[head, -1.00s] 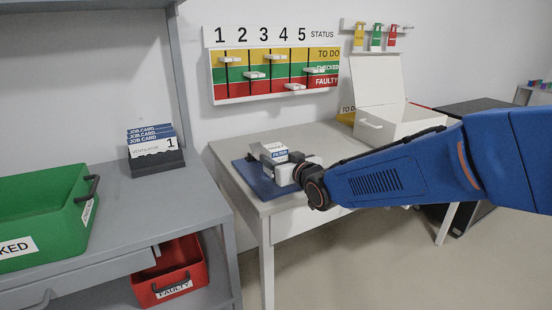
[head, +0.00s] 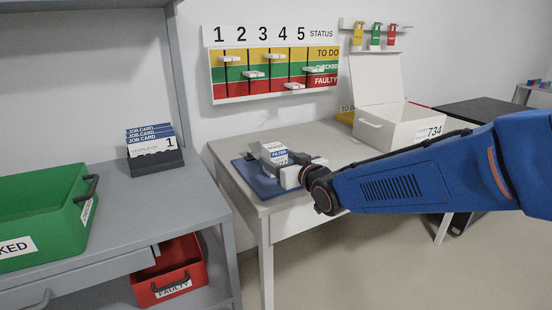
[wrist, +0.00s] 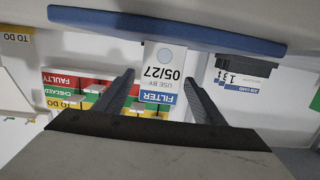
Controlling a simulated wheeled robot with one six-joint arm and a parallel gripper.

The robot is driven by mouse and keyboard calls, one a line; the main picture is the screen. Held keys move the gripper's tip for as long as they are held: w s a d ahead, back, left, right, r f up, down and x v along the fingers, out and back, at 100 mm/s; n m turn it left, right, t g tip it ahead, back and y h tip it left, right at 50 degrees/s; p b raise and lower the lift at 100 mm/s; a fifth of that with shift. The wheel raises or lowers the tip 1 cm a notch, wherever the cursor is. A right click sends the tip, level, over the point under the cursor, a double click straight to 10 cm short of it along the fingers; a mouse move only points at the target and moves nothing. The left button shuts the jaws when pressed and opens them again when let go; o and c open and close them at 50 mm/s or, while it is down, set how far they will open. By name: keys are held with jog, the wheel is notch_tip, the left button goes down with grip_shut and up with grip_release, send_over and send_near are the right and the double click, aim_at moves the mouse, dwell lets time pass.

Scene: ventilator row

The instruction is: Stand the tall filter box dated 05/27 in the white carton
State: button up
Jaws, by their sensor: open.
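The tall filter box (head: 272,153) is white with a blue FILTER band and stands upright on a blue mat (head: 264,187) on the grey table. In the wrist view, which is upside down, the box (wrist: 165,72) reads USE BY 05/27. My gripper (wrist: 162,82) is open, with one dark finger on each side of the box's outline and gaps to both. How far the fingers reach along it I cannot tell. In the head view my gripper (head: 300,160) is right beside the box and partly covers it. The white carton (head: 405,128), marked 734, stands behind my arm with its lid up.
A status board (head: 275,75) hangs on the wall behind the table. A grey bench (head: 130,215) on the left holds a green crate (head: 45,215) and job cards (head: 152,145). A red FAULTY bin (head: 172,275) sits below. The table between mat and carton looks clear.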

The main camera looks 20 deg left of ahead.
jog(key=v, duration=0.9)
jog(key=shift+s, duration=0.1)
jog(key=shift+d, duration=0.1)
jog(key=d+f+m+h, duration=0.2)
jog(key=d+m+h, duration=0.15)
jog(key=d, duration=1.05)
jog(key=d+f+m+h, duration=0.2)
jog(key=d+h, duration=0.3)
jog(key=d, duration=1)
jog(key=s+d+f+m+g+h, duration=0.1)
jog(key=s+d+f+g, duration=0.1)
jog(key=s+d, duration=0.6)
jog(key=s+d+f+m+g+h, duration=0.2)
jog(key=s+d+f, duration=0.2)
jog(key=s+d, duration=0.4)
jog(key=shift+s+f, duration=0.15)
jog(key=shift+s, duration=0.15)
jog(key=shift+o, duration=0.4)
jog(key=s+d+f+m+g, duration=0.1)
jog(key=s+d+f, duration=0.1)
jog(key=s, duration=0.4)
jog(key=shift+s+d+g+h, duration=0.3)
jog(key=shift+s+d+h, duration=0.05)
jog(key=shift+s+h, duration=0.1)
